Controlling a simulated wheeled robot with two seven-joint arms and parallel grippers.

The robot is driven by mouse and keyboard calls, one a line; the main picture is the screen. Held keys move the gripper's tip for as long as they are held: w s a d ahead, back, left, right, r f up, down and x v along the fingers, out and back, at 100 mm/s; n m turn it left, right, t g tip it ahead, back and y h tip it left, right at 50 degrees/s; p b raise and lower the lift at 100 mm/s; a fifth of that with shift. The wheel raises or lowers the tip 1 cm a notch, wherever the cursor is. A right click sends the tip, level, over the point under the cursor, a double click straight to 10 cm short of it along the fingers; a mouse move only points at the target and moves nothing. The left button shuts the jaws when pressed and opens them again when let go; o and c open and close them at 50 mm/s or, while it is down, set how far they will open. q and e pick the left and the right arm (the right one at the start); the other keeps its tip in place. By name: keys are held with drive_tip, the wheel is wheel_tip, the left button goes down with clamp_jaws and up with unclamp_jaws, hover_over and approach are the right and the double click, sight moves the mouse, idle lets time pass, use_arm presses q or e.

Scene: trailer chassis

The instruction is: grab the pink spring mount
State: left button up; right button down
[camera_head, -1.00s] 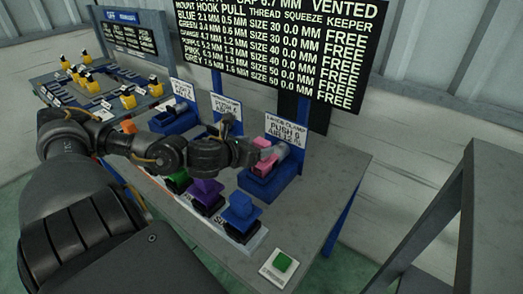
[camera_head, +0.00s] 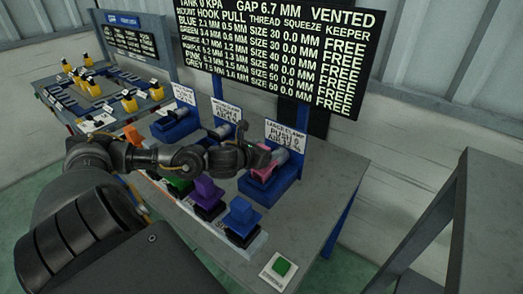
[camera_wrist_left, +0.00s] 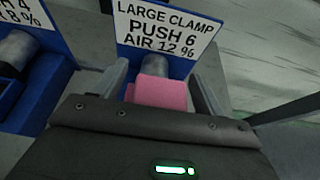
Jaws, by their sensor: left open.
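The pink spring mount (camera_head: 265,170) sits in the blue large clamp (camera_head: 272,188) at the right end of the bench, under a "LARGE CLAMP" sign. In the left wrist view the pink mount (camera_wrist_left: 160,93) lies between the two grey fingers, with a grey cylinder of the clamp just behind it. My left gripper (camera_head: 259,158) is open around the mount, and a gap shows beside the fingers. In the head view the gripper hides part of the mount. My right gripper is not in view.
Purple (camera_head: 207,193) and blue (camera_head: 241,214) mounts stand along the front edge, with a green one beside them. A green button (camera_head: 281,266) is at the near right corner. Other clamps stand to the left. A grey frame (camera_head: 465,190) stands at the right.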

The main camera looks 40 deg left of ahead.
use_arm(q)
clamp_jaws()
idle(0.3)
drive_tip(key=shift+r, duration=0.15)
